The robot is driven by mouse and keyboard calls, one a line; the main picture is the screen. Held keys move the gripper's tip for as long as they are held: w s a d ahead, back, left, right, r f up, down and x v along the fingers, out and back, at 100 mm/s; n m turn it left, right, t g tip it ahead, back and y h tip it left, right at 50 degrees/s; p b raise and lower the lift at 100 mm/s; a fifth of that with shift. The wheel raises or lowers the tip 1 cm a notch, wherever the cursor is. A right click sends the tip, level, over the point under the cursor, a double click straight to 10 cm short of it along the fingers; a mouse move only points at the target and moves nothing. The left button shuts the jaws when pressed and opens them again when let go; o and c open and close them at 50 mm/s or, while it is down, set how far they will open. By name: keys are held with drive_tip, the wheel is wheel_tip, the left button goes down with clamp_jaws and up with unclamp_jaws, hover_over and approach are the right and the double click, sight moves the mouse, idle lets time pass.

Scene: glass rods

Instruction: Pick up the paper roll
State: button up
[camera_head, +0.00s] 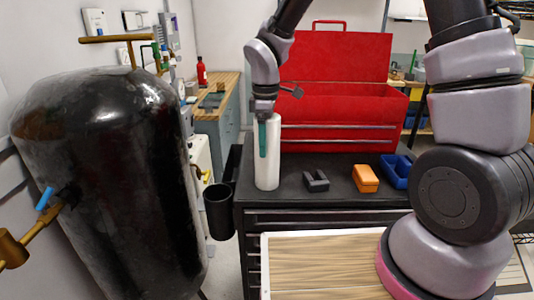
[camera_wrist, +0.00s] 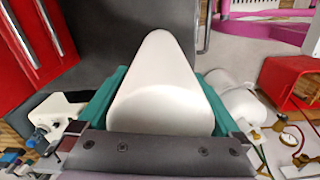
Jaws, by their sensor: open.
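The white paper roll (camera_head: 268,172) stands upright on the black cabinet top, in front of the red toolbox. My gripper (camera_head: 263,153) points down at the upper part of the roll, with a teal finger in front of it. In the wrist view the white roll (camera_wrist: 160,90) lies between the two teal fingers of my gripper (camera_wrist: 162,80), one on each side. The fingers are open around the roll. Whether either finger touches it I cannot tell. The roll's lower end is bare in the head view.
A red toolbox (camera_head: 338,100) stands behind the roll. A dark grey block (camera_head: 316,182), an orange item (camera_head: 366,178) and a blue bin (camera_head: 396,170) sit to its right on the black cabinet (camera_head: 335,188). A black cup (camera_head: 219,212) hangs at its left side. A large black tank (camera_head: 105,180) stands left.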

drive_tip(key=shift+f, duration=0.25)
drive_tip(key=c, duration=1.2)
